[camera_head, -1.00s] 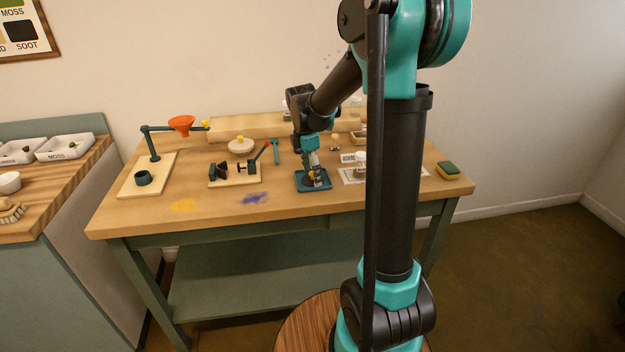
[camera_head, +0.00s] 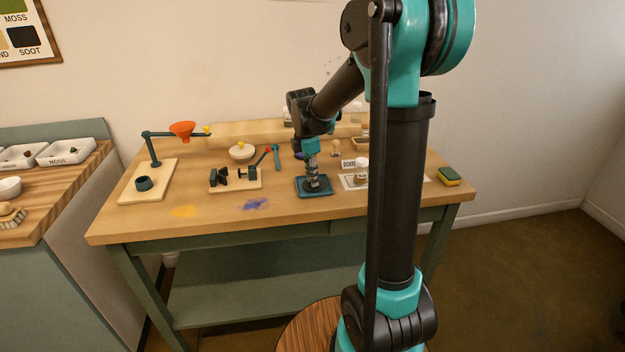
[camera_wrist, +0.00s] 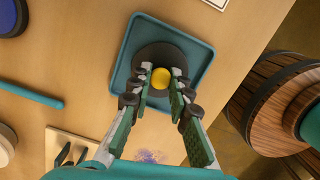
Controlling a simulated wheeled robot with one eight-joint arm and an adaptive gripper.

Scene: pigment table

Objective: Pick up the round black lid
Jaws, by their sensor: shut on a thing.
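The round black lid (camera_wrist: 152,56) has a yellow knob (camera_wrist: 161,77) on top and lies in a square teal tray (camera_wrist: 192,45) in the wrist view. My gripper (camera_wrist: 161,82) is over the lid, with its two fingers shut on the yellow knob from both sides. In the head view my gripper (camera_head: 314,185) points down into the teal tray (camera_head: 301,193) on the table. The lid is mostly hidden by the fingers there. I cannot tell whether the lid touches the tray floor.
A board with a black clamp (camera_head: 222,177) stands left of the tray, beside a teal-handled tool (camera_head: 276,158). A stand with an orange funnel (camera_head: 182,130) is farther left. A sponge (camera_head: 449,176) lies at the right edge. The front of the table (camera_head: 330,207) is mostly clear.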

